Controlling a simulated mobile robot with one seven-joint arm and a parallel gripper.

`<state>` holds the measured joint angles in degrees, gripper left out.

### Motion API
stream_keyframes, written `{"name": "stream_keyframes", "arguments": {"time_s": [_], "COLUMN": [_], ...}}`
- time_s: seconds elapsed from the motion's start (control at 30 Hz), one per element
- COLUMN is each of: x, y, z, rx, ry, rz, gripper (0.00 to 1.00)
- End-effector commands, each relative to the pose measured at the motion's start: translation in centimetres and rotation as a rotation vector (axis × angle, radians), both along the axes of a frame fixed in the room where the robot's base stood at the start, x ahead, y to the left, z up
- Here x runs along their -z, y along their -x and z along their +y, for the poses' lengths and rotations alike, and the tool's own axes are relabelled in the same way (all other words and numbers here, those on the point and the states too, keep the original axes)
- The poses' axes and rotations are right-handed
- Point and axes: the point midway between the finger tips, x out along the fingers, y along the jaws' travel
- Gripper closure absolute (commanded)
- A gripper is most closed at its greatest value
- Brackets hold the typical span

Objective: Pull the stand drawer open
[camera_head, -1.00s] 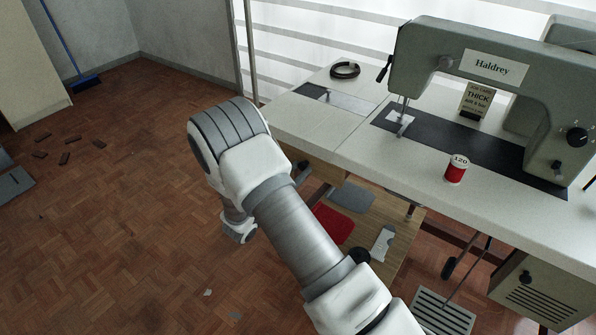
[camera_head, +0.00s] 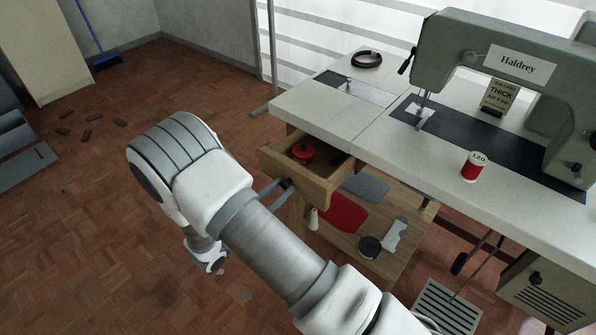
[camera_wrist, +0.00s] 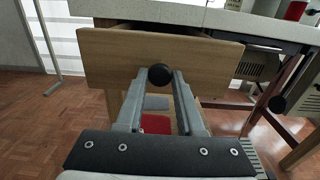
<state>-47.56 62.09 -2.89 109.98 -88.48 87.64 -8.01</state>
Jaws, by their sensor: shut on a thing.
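The stand drawer (camera_head: 318,187) is a wooden box under the left end of the sewing table. It stands partly pulled out, and a red round thing (camera_head: 303,153) shows inside it. In the wrist view its plain wooden front (camera_wrist: 108,58) faces me, with a round black knob (camera_wrist: 160,76) in the middle. My gripper (camera_wrist: 160,84) is shut on the knob, one finger on each side. In the head view the gripper's fingers (camera_head: 279,188) show at the drawer front, partly hidden by my arm.
The white table top (camera_head: 320,118) overhangs the drawer and carries the sewing machine (camera_head: 475,60) and a red spool (camera_head: 474,167). A lower wooden shelf (camera_head: 385,265) holds red and grey pieces. Parquet floor (camera_head: 90,230) is open at the left.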

Motion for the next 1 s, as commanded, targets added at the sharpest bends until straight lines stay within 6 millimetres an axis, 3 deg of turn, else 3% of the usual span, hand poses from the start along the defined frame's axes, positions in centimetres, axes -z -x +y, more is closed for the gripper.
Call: {"name": "stream_keyframes", "arguments": {"time_s": [0.2,0.4,0.63,1.0], "x": [0.1,0.1,0.1,0.1], "y": [3.8,6.1,7.3,7.6], "z": [3.8,6.1,7.3,7.5], "rx": [-0.005,-0.002,0.001,0.002], "ry": [-0.001,-0.001,0.001,0.0], "rz": [0.002,0.002,0.002,0.001], "gripper": [1.0,1.0,1.0,1.0]}}
